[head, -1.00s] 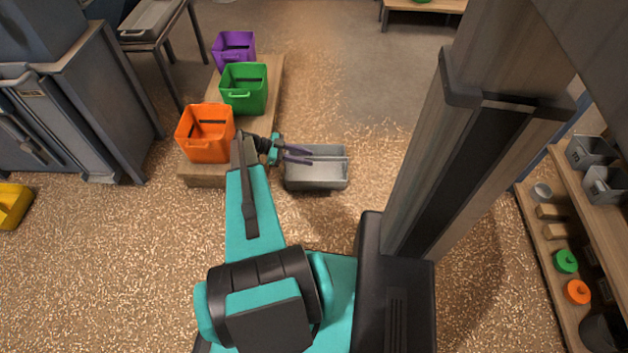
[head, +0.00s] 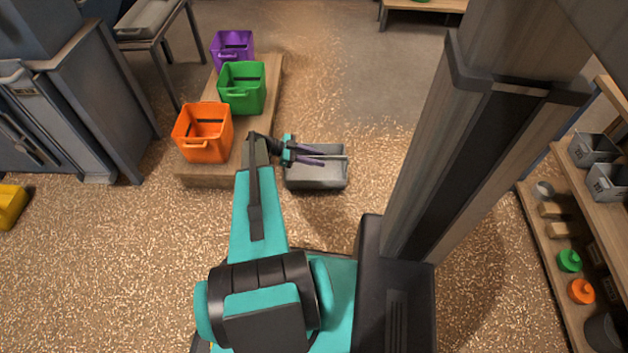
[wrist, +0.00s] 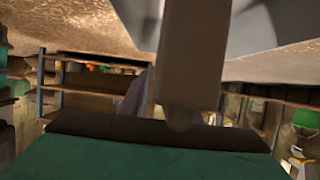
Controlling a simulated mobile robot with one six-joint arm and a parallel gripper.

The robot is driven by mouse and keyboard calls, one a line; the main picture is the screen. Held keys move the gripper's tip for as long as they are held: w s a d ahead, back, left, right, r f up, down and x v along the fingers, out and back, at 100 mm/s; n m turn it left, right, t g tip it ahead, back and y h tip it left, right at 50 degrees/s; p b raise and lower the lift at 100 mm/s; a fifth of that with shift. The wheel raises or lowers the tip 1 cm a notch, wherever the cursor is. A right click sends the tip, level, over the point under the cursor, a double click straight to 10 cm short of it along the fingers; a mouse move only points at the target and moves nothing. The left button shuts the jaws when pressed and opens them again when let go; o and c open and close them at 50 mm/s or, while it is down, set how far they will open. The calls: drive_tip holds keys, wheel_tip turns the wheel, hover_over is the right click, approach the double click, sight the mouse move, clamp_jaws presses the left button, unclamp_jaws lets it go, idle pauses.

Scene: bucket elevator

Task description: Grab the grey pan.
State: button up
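The grey pan (head: 318,180) is a rectangular open tray on the chip-covered floor, right of the wooden platform. My gripper (head: 324,158) points right over the pan's far half in the head view. Its two purple fingers are apart, with a gap between them. A thin pale bar of the pan runs out to the right from between the fingertips. I cannot tell whether the fingers touch it. In the wrist view a blurred beige-grey bar stands close to the camera and hides much of the scene.
An orange bin (head: 203,133), a green bin (head: 242,88) and a purple bin (head: 232,47) stand on the platform (head: 205,178) at left. A shelf (head: 545,262) with grey boxes and jars is at right. The floor beyond the pan is open.

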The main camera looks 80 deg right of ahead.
idle(0.5)
clamp_jaws()
idle(1.3)
